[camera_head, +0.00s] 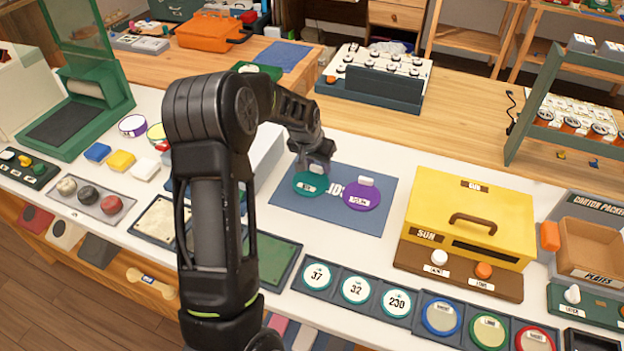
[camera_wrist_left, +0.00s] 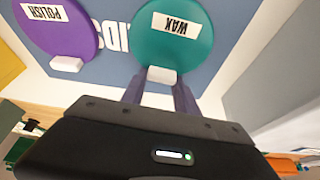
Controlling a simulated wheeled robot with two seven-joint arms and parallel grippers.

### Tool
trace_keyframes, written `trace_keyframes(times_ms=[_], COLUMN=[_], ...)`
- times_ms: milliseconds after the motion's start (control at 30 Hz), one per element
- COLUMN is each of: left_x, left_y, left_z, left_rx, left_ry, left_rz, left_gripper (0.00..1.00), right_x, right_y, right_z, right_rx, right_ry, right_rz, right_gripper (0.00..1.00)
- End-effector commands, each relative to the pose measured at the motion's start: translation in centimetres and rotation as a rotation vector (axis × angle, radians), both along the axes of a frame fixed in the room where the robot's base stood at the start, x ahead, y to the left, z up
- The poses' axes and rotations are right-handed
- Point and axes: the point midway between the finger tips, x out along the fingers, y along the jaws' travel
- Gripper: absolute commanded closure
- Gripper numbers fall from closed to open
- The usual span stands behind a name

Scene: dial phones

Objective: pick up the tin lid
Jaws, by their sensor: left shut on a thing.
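A round teal lid (camera_head: 310,185) labelled WAX lies over the blue mat (camera_head: 285,218) marked LIDS; it also shows in the wrist view (camera_wrist_left: 172,45). My left gripper (camera_head: 319,167) is at the lid's back edge, shut on its white tab (camera_wrist_left: 161,76), which sits between the two fingers in the wrist view. I cannot tell whether the lid touches the mat or hangs just above it. A purple lid (camera_head: 362,195) labelled POLISH, with its own white tab, lies beside it to the right in the head view. My right gripper is not in view.
A yellow box (camera_head: 470,208) with a brown handle stands right of the mat. A row of round numbered dials (camera_head: 355,289) lies in front. A dark rack (camera_head: 372,88) of white dial plates stands behind. The white counter between mat and yellow box is clear.

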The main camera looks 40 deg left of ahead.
Motion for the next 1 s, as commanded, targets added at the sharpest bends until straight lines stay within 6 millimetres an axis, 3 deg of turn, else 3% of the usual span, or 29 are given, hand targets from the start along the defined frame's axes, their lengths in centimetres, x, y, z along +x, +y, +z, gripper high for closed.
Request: trace_keyframes(times_ms=[267, 633, 767, 1000], left_x=[0.0, 0.0, 0.1, 0.1], left_y=[0.0, 0.0, 0.0, 0.0], left_z=[0.0, 0.4, 1.9, 6.5], left_rx=[0.0, 0.0, 0.001, 0.001], left_ry=[0.001, 0.0, -0.003, -0.005], left_rz=[0.0, 0.0, -0.001, -0.001], left_gripper=[1.0, 1.0, 1.0, 1.0], right_x=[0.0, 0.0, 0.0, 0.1], right_y=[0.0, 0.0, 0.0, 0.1], right_z=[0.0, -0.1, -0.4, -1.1], right_rx=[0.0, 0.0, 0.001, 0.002], right_ry=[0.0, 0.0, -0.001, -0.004], right_rz=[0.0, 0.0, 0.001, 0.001], right_gripper=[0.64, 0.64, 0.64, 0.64])
